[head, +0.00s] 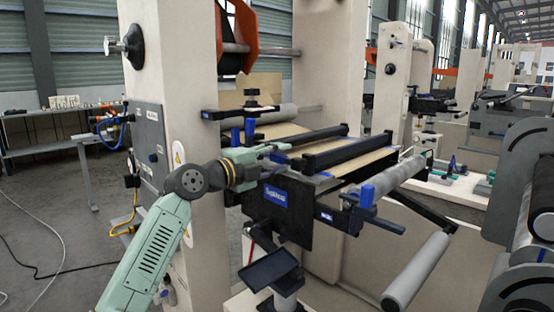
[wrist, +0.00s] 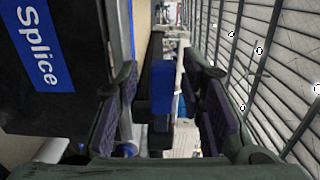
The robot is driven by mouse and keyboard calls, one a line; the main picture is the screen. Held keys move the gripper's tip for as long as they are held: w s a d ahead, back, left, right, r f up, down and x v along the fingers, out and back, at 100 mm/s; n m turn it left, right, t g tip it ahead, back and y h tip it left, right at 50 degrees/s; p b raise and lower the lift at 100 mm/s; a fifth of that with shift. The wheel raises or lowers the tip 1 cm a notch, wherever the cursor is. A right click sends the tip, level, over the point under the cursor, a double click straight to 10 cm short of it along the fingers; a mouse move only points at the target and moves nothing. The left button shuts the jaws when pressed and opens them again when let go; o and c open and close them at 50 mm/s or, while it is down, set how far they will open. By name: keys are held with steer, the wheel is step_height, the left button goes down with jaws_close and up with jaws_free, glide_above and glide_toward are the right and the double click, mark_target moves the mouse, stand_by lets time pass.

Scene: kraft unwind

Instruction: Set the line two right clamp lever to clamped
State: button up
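My gripper (head: 272,151) is at the left end of the splice table, by the ends of the black clamp bars. In the wrist view my gripper (wrist: 164,72) is open, with a dark-padded finger on each side. A blue lever (wrist: 187,95) beside a black block (wrist: 159,85) shows between the fingers, without visible grip. In the head view, upright blue levers (head: 249,131) stand just behind my gripper. I cannot tell which is the line two right clamp lever.
A black panel with a blue "Splice" label (head: 275,195) hangs below my gripper and fills the left of the wrist view. A black bar (head: 345,149) crosses the table. A cream machine column (head: 170,70) rises close behind my arm. A grey roller (head: 415,270) projects at right.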

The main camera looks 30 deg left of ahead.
steer(key=v, duration=1.2)
steer(key=shift+d+r, duration=0.1)
steer(key=shift+r, duration=0.05)
stand_by(0.3)
